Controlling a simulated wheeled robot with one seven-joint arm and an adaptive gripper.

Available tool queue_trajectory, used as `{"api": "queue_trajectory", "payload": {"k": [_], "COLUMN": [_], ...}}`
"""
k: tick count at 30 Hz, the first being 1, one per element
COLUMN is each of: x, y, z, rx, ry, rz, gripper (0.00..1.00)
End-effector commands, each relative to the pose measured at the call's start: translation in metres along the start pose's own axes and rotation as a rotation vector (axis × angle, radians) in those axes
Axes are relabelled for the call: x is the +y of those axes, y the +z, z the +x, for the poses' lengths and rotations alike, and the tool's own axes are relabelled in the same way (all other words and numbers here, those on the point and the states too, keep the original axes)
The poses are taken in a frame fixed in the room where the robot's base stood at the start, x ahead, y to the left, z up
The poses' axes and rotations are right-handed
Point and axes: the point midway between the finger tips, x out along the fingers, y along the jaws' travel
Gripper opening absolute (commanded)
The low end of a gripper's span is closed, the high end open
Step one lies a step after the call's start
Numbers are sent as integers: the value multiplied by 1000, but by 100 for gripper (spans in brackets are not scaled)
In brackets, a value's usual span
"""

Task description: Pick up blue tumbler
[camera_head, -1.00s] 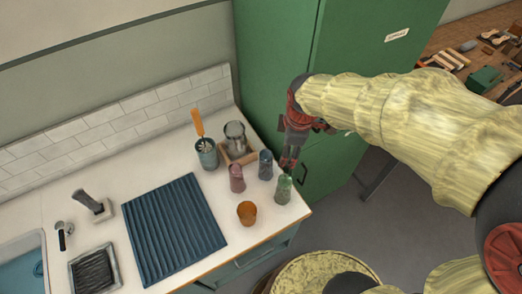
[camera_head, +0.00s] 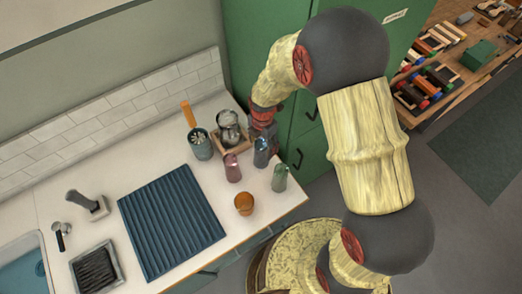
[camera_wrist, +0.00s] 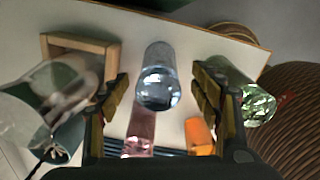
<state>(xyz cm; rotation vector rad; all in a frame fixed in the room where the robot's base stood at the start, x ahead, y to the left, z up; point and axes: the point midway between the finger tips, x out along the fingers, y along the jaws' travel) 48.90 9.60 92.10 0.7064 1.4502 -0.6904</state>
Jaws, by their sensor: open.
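The blue tumbler (camera_head: 261,154) stands upright on the white counter, near its right end. In the wrist view the clear blue tumbler (camera_wrist: 158,75) shows between my two fingers, with gaps on both sides. My gripper (camera_head: 264,135) is open and empty, just behind and above the blue tumbler in the head view. In the wrist view my gripper (camera_wrist: 162,92) has its dark, yellow-padded fingers spread wide. How far the tumbler lies from the fingertips is hard to tell.
A pink tumbler (camera_head: 232,168), a green tumbler (camera_head: 280,178) and an orange cup (camera_head: 244,203) stand close by. A wooden tray (camera_head: 233,142) with a metal pitcher (camera_head: 228,124) and a utensil pot (camera_head: 201,146) sit behind left. A ribbed blue mat (camera_head: 172,222) lies left. A green cabinet (camera_head: 262,60) rises behind.

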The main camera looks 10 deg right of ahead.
Motion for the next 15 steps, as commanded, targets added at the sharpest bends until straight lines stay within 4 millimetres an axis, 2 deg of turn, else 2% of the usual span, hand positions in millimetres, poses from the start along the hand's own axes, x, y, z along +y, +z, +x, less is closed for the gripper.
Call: {"api": "queue_trajectory", "payload": {"k": [7, 15], "x": [1, 2], "y": [-3, -2], "z": [37, 40], "rx": [2, 0], "ry": [-3, 0], "rz": [1, 2], "gripper": [64, 64]}}
